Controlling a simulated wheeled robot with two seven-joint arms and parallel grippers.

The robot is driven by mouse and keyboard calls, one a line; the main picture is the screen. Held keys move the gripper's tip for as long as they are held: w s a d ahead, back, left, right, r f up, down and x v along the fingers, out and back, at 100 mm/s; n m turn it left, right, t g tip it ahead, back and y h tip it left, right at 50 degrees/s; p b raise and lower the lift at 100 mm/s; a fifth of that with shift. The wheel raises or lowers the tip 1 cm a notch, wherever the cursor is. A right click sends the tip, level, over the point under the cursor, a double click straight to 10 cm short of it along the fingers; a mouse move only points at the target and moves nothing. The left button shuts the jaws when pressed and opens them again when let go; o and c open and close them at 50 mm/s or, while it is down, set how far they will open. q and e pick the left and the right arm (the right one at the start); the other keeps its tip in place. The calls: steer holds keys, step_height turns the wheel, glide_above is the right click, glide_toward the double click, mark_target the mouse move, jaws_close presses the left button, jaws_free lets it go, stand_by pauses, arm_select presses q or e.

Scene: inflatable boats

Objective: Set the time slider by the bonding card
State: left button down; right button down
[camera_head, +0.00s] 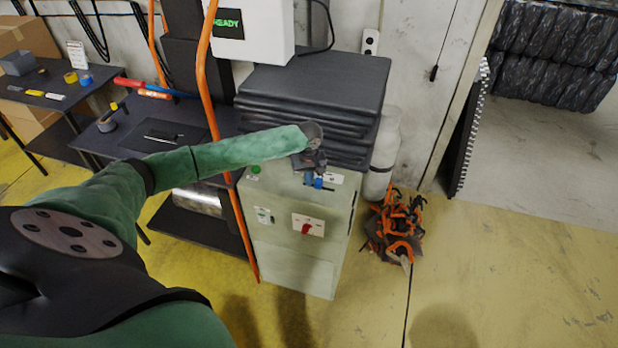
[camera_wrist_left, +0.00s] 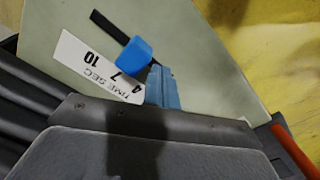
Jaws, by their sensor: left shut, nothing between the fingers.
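The time slider has a blue knob (camera_wrist_left: 135,55) in a dark slot on the pale green cabinet top. Its white label (camera_wrist_left: 100,68) reads TIME SEC with 4, 7 and 10; the knob sits roughly level with the 7. My left gripper (camera_wrist_left: 161,76) is shut and empty, its tips right beside the knob on the 4 side; I cannot tell whether they touch. In the head view the left gripper (camera_head: 316,174) is over the cabinet (camera_head: 290,262), close to the knob (camera_head: 318,184). A white card (camera_head: 77,54), possibly the bonding card, stands on the left table; its text is unreadable.
Black stacked slabs (camera_head: 315,90) rise behind the slider. The cabinet front has a red switch (camera_head: 307,228), and a green button (camera_head: 255,170) is on top. Orange clamps (camera_head: 398,235) lie right of the cabinet.

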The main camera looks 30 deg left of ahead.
arm_select(q)
steer(key=shift+s+a+p, duration=0.2)
steer(key=shift+a+p, duration=0.3)
steer(key=shift+a, duration=0.05)
step_height(320, 180, up, 3)
steer(key=p, duration=0.2)
steer(key=shift+p, duration=0.35)
steer(key=shift+r, duration=2.5)
